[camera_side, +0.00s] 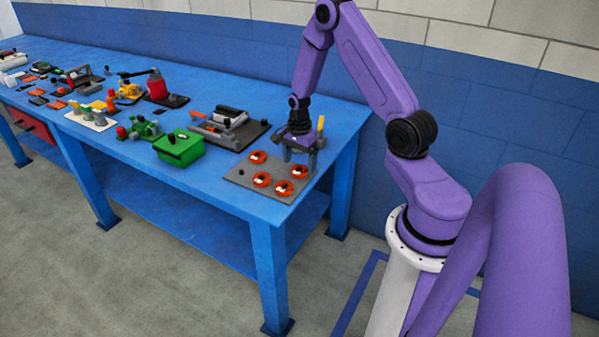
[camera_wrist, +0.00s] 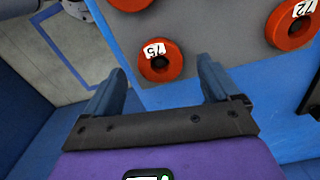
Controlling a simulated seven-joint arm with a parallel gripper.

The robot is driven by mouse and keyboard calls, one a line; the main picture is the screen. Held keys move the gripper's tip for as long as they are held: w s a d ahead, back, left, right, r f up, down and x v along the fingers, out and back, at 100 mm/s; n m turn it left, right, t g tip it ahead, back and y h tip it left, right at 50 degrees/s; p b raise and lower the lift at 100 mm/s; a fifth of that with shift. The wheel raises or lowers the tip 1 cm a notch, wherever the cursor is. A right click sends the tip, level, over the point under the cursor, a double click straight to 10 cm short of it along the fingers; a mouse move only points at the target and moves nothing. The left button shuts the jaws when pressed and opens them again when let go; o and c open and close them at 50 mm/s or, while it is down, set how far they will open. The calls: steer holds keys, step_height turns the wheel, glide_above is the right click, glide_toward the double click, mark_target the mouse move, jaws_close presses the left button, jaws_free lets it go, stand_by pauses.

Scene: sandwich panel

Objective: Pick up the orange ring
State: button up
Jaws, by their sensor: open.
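Several orange-red rings lie flat on a grey panel (camera_side: 240,178) at the near right end of the table. In the side view they include a back left ring (camera_side: 258,157), a right ring (camera_side: 300,172), a front left ring (camera_side: 262,180) and a front ring (camera_side: 283,188). In the wrist view one ring (camera_wrist: 174,67) with a white label reading 75 lies beyond and between my fingertips; another ring (camera_wrist: 288,33) is labelled 72. A third is cut off at the top. My gripper (camera_side: 300,158) is open and empty, pointing down over the panel's back right part.
A grey fixture (camera_side: 228,128) on a dark plate and a green box (camera_side: 180,150) stand left of the panel. Other coloured assemblies fill the blue table (camera_side: 225,190) farther left. The table's right edge and the blue wall are close to my arm.

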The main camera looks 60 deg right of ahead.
steer(key=shift+f, duration=1.2)
steer(key=c, duration=1.2)
steer(key=shift+o, duration=0.2)
steer(key=shift+r, duration=0.2)
steer(key=shift+r, duration=0.55)
steer(key=s+a+r, duration=0.6)
steer(key=s+r, duration=0.5)
steer(key=s, duration=0.1)
steer(key=shift+a+r, duration=0.3)
